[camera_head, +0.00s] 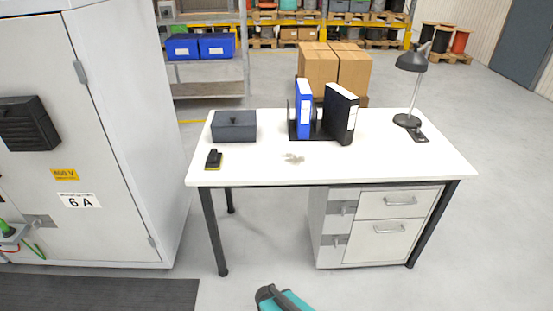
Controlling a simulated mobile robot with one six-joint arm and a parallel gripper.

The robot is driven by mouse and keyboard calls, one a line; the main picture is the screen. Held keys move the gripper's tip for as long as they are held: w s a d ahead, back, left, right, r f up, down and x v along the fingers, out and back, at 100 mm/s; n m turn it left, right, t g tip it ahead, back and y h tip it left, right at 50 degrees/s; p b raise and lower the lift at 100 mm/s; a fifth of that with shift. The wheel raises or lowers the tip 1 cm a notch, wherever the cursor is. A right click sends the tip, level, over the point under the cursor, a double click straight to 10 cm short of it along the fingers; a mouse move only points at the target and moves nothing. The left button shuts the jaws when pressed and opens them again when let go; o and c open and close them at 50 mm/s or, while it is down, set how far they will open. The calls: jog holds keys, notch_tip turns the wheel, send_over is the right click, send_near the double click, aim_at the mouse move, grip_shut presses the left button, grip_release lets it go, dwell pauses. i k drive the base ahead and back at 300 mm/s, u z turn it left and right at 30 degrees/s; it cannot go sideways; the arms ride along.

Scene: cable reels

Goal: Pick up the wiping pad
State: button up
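The wiping pad (213,159) appears to be the small black block with a yellow-green underside. It lies flat on the white desk (260,174), near the front left corner. Nothing touches it and its top is uncovered. A greyish smudge (293,158) marks the desk top to the right of the pad.
A dark grey box (234,125) stands behind the pad. Blue (303,108) and black binders (340,114) stand mid-desk; a lamp (411,85) is at right. A tall cabinet (105,130) is left of the desk. The floor in front (245,280) looks mostly clear.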

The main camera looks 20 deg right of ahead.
aim_at(214, 160)
jog(key=z, duration=0.85)
jog(key=k, duration=0.15)
jog(key=u, duration=2.75)
jog(key=i, duration=1.7)
